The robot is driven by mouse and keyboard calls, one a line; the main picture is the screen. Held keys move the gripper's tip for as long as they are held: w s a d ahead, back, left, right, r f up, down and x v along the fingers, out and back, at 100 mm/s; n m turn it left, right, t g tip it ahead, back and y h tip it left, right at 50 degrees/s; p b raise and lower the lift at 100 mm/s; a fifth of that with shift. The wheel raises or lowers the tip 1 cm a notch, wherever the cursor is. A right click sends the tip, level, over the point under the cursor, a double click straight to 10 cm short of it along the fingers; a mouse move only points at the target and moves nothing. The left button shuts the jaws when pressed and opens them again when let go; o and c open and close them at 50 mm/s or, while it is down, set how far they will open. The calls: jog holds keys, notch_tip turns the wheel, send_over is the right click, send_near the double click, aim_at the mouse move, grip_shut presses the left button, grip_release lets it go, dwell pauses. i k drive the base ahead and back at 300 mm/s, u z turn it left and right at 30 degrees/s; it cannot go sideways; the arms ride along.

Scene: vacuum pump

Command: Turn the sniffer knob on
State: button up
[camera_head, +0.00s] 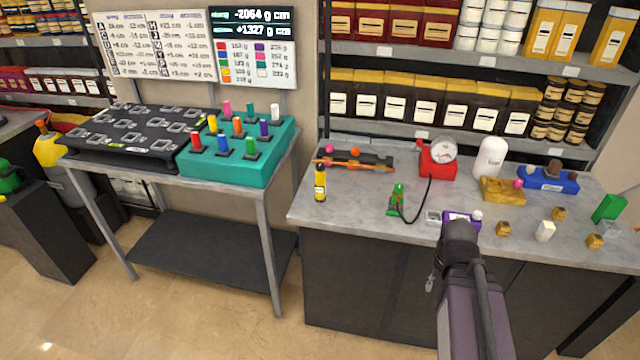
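No part is clearly marked as the sniffer knob, and I cannot tell which one it is. On the grey counter (340,217) stands a red box with a round white gauge (437,160). A black cable runs from it to a small upright green device (397,200). A purple box (457,216) with a pale round knob (477,215) sits near the counter's front edge, partly covered by my dark arm. My arm reaches up from the bottom right and ends in front of this box. My gripper's fingers do not show.
A yellow bottle (320,183), white canister (490,157), blue block (548,180), yellow block (503,190) and several small cubes stand on the counter. Stocked shelves (430,53) rise behind. A teal rack of coloured pegs (240,172) is on the left table.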

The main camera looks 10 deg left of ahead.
aim_at(320, 166)
jog(key=z, duration=0.45)
jog(key=k, duration=1.35)
jog(key=u, duration=0.05)
jog(key=i, duration=0.95)
jog(key=u, duration=1.15)
jog(key=i, duration=0.8)
jog(key=u, duration=0.35)
